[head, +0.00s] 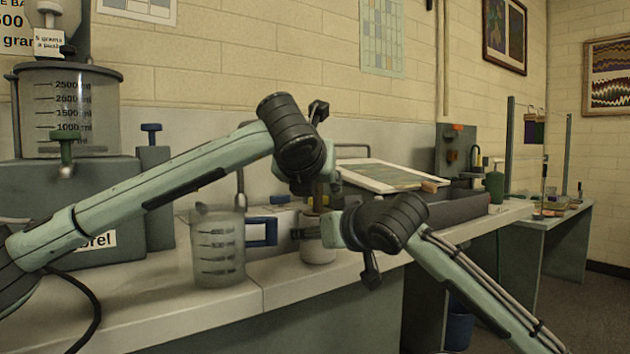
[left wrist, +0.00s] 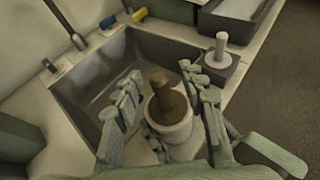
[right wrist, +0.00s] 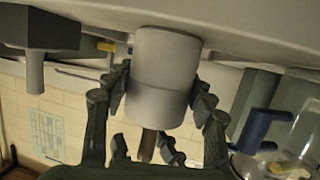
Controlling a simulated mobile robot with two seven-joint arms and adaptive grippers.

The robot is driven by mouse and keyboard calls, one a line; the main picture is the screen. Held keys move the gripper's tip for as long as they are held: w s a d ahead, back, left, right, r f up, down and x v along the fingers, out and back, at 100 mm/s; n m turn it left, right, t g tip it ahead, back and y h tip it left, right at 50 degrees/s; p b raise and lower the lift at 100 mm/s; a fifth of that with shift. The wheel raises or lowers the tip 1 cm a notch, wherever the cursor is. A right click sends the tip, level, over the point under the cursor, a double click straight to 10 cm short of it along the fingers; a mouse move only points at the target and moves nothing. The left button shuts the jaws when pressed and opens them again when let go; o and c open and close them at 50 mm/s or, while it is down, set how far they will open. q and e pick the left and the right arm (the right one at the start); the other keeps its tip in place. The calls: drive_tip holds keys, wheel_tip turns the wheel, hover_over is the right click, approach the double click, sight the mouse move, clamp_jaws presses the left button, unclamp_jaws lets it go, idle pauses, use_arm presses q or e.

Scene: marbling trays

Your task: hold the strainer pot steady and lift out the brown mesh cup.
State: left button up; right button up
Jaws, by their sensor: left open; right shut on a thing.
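The strainer pot (head: 318,248) is a pale grey-white cylinder standing on the counter. My right gripper (head: 306,233) is shut on its side; in the right wrist view the pot (right wrist: 165,65) fills the space between the fingers. The brown mesh cup (left wrist: 168,104) sits in the pot's top, with a brown upright handle (left wrist: 160,83). My left gripper (head: 322,190) is above the pot. In the left wrist view its open fingers (left wrist: 160,78) stand on both sides of the cup and handle, apart from them. The left arm and gripper partly hide the cup in the head view.
A clear measuring jug (head: 219,255) stands left of the pot, with a blue-handled thing (head: 262,232) close behind. A grey sink-like basin (left wrist: 82,75) lies beyond the pot in the left wrist view. The counter's front edge is close to the pot.

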use_arm(q)
drive_tip(key=shift+w, duration=0.1)
clamp_jaws()
idle(0.5)
